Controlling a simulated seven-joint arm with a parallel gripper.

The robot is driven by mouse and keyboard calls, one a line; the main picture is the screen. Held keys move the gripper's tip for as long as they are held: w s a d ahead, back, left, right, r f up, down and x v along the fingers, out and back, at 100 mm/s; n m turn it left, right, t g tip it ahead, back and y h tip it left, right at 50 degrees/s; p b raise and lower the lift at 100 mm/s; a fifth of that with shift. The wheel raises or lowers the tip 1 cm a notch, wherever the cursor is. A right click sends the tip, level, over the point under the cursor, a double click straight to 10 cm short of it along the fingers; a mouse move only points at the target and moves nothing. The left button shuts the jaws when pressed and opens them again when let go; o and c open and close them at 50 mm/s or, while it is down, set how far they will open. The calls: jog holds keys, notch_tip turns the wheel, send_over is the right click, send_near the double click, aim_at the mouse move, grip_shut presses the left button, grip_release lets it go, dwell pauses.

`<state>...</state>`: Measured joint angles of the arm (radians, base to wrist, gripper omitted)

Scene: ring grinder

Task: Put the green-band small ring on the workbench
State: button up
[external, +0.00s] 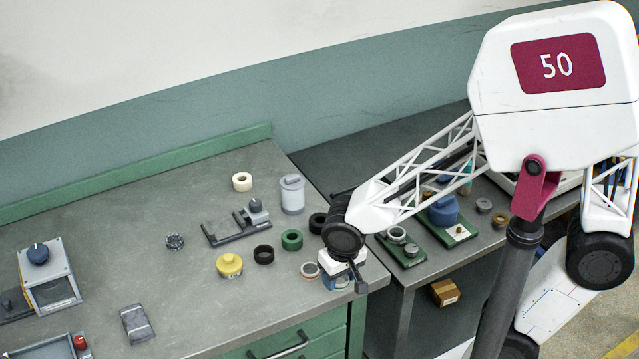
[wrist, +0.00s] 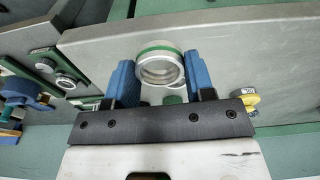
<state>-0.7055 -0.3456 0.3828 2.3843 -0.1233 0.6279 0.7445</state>
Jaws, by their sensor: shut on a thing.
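The green-band small ring (wrist: 157,50) is a pale metal ring with a green stripe. In the wrist view it sits between the blue fingers of my gripper (wrist: 161,74), which is shut on it. In the external view my gripper (external: 337,280) is low at the front right corner of the grey workbench (external: 190,290). The held ring cannot be made out there, behind the gripper. I cannot tell whether the ring touches the bench top.
Close left of the gripper stand a reddish-banded ring (external: 310,270), a green ring (external: 291,239), a black ring (external: 263,254) and a yellow pot (external: 229,265). A lower side table (external: 455,252) with green trays is to the right. The bench's front middle is fairly clear.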

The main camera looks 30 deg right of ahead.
jog(key=shift+s+f+n, duration=0.15)
jog(key=shift+s+n, duration=0.25)
jog(key=shift+s, duration=0.75)
jog(key=shift+a, duration=0.1)
send_over(280, 287)
jog(key=shift+s+f, duration=0.15)
jog(key=shift+f, duration=0.6)
jog(key=shift+f, duration=1.75)
jog(key=shift+f, duration=0.15)
jog(key=o, duration=0.9)
jog(key=shift+o, duration=0.2)
